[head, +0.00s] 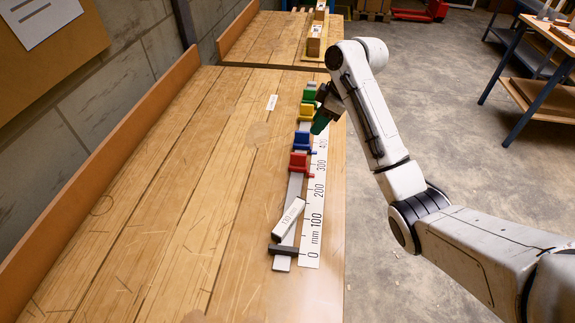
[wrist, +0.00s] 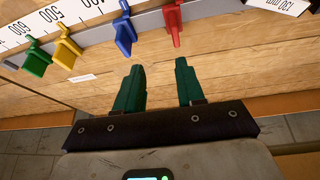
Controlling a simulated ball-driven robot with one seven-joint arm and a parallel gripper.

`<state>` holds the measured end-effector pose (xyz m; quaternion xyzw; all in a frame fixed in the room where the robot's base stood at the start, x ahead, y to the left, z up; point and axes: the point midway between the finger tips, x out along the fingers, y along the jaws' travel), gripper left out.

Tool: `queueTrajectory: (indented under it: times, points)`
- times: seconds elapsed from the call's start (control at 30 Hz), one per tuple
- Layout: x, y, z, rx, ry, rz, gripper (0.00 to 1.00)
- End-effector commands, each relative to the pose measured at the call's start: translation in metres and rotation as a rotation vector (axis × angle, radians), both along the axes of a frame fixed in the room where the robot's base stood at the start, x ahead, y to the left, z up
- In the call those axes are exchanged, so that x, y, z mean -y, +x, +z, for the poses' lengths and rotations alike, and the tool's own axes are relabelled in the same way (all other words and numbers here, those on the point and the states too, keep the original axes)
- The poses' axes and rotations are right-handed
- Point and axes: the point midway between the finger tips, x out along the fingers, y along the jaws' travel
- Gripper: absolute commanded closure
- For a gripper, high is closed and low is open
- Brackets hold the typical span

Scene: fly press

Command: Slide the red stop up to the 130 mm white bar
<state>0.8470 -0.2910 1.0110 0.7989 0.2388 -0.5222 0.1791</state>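The red stop (head: 298,162) sits on the grey rail (head: 294,190), nearest of the coloured stops to the white bar. The 130 mm white bar (head: 289,217) lies slanted over the rail near the dark end block (head: 284,250), apart from the red stop. In the wrist view the red stop (wrist: 173,20) stands ahead of my fingers, and the bar (wrist: 280,5) is partly cut off at the top right. My gripper (wrist: 159,78) is open and empty, with green fingers apart from the stops. In the head view my gripper (head: 321,117) is beside the yellow and blue stops.
The blue (head: 301,142), yellow (head: 304,112) and green (head: 309,92) stops stand farther along the rail. A millimetre scale (head: 313,220) runs along the rail's right side. The wooden bench (head: 190,200) is mostly clear to the left, with a raised board (head: 95,160) along its edge.

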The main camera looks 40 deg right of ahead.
Motion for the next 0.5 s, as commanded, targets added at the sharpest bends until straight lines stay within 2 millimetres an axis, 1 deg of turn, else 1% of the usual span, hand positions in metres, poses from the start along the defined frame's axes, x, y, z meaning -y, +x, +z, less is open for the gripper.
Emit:
queueTrajectory:
  times: [0.03,0.2,0.27,0.37,0.5]
  points:
    - [-0.003,-0.003,-0.007,-0.014,0.010,0.022,0.62]
    - [-0.012,-0.003,-0.021,-0.030,0.028,0.059,0.62]
    - [-0.014,-0.002,-0.026,-0.031,0.028,0.060,0.62]
    - [-0.017,0.002,-0.039,-0.033,0.028,0.060,0.62]
    - [-0.023,0.010,-0.063,-0.033,0.027,0.058,0.62]
